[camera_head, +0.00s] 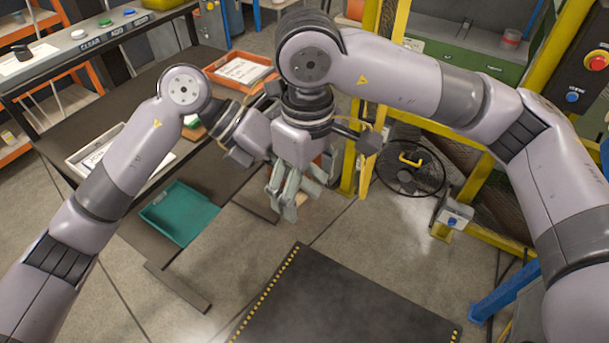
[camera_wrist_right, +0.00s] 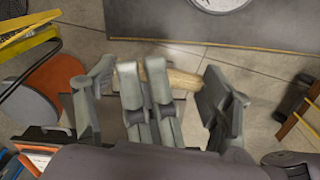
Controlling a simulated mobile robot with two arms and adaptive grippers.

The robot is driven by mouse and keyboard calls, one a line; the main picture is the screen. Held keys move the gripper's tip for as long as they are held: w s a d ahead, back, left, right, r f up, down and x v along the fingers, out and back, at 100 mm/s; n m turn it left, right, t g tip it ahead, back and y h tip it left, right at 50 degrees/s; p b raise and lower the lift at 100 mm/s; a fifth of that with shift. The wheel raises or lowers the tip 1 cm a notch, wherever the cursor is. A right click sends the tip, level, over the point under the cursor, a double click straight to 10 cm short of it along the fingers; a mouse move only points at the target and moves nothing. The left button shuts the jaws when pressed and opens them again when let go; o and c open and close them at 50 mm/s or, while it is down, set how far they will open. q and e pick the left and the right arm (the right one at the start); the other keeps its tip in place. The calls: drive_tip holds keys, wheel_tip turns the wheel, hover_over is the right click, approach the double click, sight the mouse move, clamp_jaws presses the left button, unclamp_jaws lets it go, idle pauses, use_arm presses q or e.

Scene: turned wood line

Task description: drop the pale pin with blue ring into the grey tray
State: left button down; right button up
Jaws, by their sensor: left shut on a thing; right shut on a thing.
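My two grippers meet close together in the middle of the head view, the right gripper (camera_head: 288,195) in front of the left gripper (camera_head: 316,174). A pale wooden pin (camera_wrist_right: 182,78) shows in the right wrist view, lying crosswise at the fingertips of my right gripper (camera_wrist_right: 147,85). Both grippers are shut on the pin. In the head view only a small tan bit of the pin (camera_head: 303,199) shows below the fingers. Its blue ring is hidden. A light grey tray (camera_head: 72,160) with a white sheet stands on the dark table at left, partly behind my left arm.
A teal tray (camera_head: 180,213) lies at the table's near end. A tray with an orange rim (camera_head: 268,78) stands further back. Yellow posts (camera_head: 366,130) and a black fan (camera_head: 412,170) stand right of the grippers. A black mat (camera_head: 345,305) lies in front.

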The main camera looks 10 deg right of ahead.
drive_tip(key=o, duration=0.9)
